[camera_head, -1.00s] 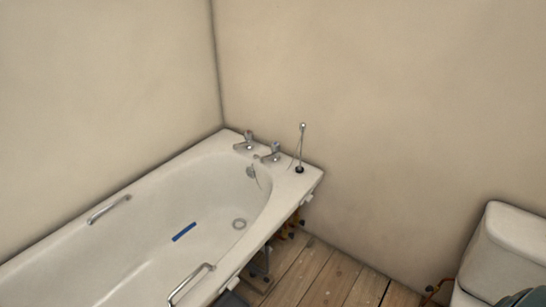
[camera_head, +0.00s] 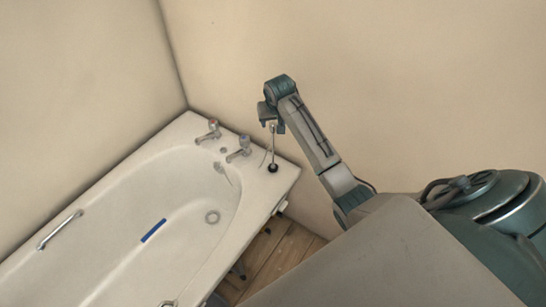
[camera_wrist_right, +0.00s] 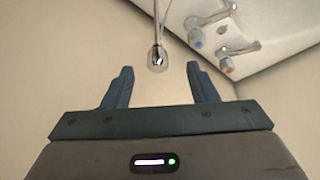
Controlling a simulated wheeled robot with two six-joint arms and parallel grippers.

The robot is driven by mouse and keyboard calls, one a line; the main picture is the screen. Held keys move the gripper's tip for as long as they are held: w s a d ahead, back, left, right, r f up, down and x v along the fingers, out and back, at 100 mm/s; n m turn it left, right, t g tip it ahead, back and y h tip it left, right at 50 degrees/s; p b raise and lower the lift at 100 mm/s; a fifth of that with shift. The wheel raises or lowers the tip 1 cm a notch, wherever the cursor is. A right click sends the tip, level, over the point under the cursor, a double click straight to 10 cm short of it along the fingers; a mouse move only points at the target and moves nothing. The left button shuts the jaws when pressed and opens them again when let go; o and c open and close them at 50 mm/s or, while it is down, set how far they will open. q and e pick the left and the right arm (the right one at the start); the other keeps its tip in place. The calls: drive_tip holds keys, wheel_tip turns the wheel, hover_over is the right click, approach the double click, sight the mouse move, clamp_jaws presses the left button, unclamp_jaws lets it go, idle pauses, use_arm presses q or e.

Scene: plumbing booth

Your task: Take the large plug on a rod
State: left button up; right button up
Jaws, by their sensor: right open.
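The large plug (camera_head: 272,168) is black and stands on the bath's corner ledge, with a thin metal rod (camera_head: 273,148) rising upright from it. In the right wrist view the rod's rounded shiny top (camera_wrist_right: 157,58) shows just beyond and between the fingertips, and the plug itself is out of sight. My right gripper (camera_head: 270,122) is at the top of the rod in the head view. In the right wrist view its two dark fingers (camera_wrist_right: 160,78) are spread apart with nothing between them. My left gripper is not in view.
The white bath (camera_head: 130,195) fills the left and centre. Two taps (camera_head: 209,131) (camera_head: 239,150) stand close to the left of the rod. A beige wall (camera_head: 400,100) rises close behind the ledge. Wooden floor (camera_head: 265,255) shows at the bath's right.

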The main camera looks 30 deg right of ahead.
sight(273, 125)
drive_tip(key=shift+w+d+r, duration=0.15)
drive_tip(key=shift+w+r, duration=0.15)
drive_tip(key=shift+r, duration=0.05)
drive_tip(key=x, duration=0.3)
drive_tip(key=shift+w+f+p, duration=0.2)
drive_tip(key=shift+f+p, duration=0.15)
drive_tip(key=shift+p, duration=0.05)
drive_tip(key=shift+w+d+f, duration=0.2)
drive_tip(key=shift+f, duration=0.3)
drive_tip(key=shift+d+f+p, duration=0.1)
drive_tip(key=shift+f+p, duration=0.15)
drive_tip(key=shift+p, duration=0.1)
drive_tip(key=x, duration=0.4)
drive_tip(key=shift+d+f+p, duration=0.1)
drive_tip(key=shift+p, duration=0.3)
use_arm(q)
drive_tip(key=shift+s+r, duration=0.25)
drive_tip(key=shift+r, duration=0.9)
use_arm(e)
clamp_jaws()
